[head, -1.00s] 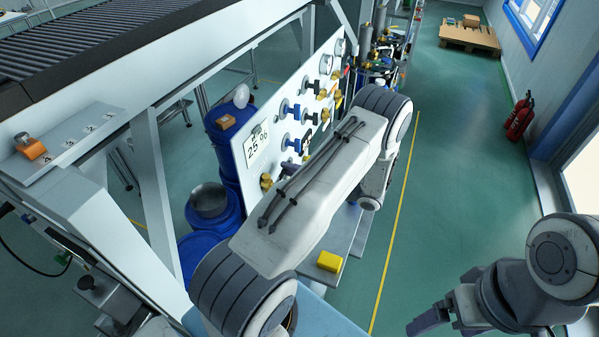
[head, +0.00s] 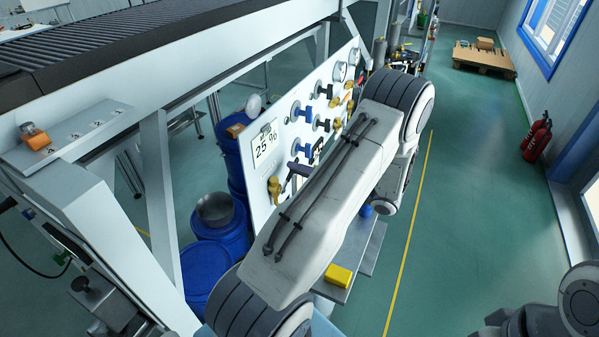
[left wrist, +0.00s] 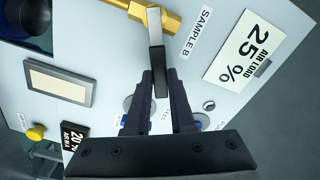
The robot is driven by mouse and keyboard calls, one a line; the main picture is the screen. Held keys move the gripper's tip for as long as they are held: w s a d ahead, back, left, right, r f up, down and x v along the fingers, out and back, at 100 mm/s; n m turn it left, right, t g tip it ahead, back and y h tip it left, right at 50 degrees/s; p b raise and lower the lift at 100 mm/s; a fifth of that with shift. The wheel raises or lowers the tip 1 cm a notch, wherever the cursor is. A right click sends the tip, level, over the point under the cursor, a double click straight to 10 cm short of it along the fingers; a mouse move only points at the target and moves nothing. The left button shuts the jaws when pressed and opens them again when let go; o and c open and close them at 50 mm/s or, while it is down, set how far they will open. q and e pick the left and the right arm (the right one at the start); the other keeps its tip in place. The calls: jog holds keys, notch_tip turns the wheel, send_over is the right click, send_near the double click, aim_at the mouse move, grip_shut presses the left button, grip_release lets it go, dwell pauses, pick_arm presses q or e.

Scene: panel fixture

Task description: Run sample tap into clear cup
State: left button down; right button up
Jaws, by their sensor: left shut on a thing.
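In the left wrist view my left gripper (left wrist: 160,78) is shut on the flat dark lever (left wrist: 156,32) of a brass tap (left wrist: 141,11). The tap sits on the pale panel (left wrist: 105,45) beside the label SAMPLE B (left wrist: 196,32). In the head view, a brass tap (head: 275,190) shows low at the panel's near end, under the 25 % card (head: 265,147). My left forearm hides much of the panel's lower part. My right gripper (head: 490,326) is partly cut off at the bottom right, and its jaws are unclear. I cannot make out a clear cup or any flow.
Blue handles (head: 302,109) and gauges stick out of the panel. A yellow block (head: 339,275) lies on a grey shelf (head: 366,248) under my left arm. Blue drums (head: 205,270) stand left of the panel.

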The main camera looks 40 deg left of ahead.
pick_arm(q)
jog(key=c, duration=0.8)
grip_release()
jog(key=shift+o, duration=0.2)
jog(key=shift+d, duration=0.1)
jog(key=b+v, duration=0.4)
jog(key=v, duration=0.6)
jog(key=shift+w+d, duration=0.1)
jog(key=shift+d, duration=0.05)
